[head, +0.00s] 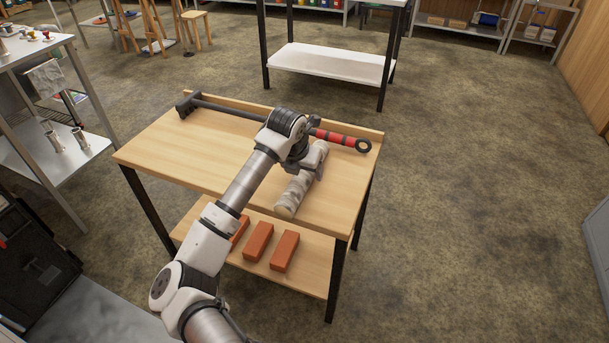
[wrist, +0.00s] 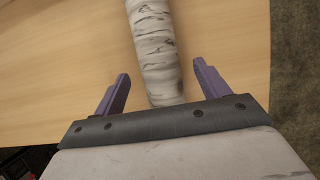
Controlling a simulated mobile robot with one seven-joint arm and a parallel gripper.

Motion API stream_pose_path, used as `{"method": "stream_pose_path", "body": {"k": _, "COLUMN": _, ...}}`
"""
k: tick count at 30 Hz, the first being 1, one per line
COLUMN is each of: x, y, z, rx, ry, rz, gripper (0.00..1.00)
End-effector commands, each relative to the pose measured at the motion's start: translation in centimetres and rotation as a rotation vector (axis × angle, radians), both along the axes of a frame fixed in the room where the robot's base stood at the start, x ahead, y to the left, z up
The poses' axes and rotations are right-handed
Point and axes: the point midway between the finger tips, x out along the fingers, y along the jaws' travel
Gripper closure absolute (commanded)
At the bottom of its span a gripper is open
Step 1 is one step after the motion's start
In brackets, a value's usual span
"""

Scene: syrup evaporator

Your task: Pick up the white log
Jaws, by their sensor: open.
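The white log (head: 293,193) lies on the wooden table top, right of its middle. It is pale with dark bark marks. My gripper (head: 312,170) is above the log in the head view, and my wrist partly covers the log's far part. In the wrist view the log (wrist: 152,45) runs from the top edge down between the two purple fingers of my gripper (wrist: 163,88). The fingers are open, one on each side, with a gap to the log on both sides. I cannot tell how far above the log they are.
A long-handled tool with a red and black grip (head: 335,138) lies along the table's (head: 180,150) back edge, behind my gripper. Several red bricks (head: 258,241) lie on the lower shelf. A metal shelf unit (head: 75,160) stands at left. Floor to the right is clear.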

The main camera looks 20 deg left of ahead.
Motion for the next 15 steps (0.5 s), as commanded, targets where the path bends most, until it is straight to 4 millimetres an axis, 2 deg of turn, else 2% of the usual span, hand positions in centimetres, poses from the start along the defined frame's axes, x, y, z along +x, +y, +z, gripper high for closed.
{"method": "stream_pose_path", "body": {"k": 3, "x": 0.7, "y": -0.1, "z": -1.8, "rx": -0.003, "ry": 0.001, "rz": 0.000, "gripper": 0.26}}
{"method": "stream_pose_path", "body": {"k": 6, "x": 1.1, "y": -0.1, "z": -2.6, "rx": -0.002, "ry": 0.001, "rz": 0.000, "gripper": 0.26}}
{"method": "stream_pose_path", "body": {"k": 12, "x": 1.1, "y": 0.0, "z": -2.7, "rx": -0.001, "ry": 0.000, "rz": 0.000, "gripper": 0.26}}
{"method": "stream_pose_path", "body": {"k": 15, "x": 1.1, "y": 0.0, "z": -2.7, "rx": -0.001, "ry": 0.000, "rz": 0.000, "gripper": 0.39}}
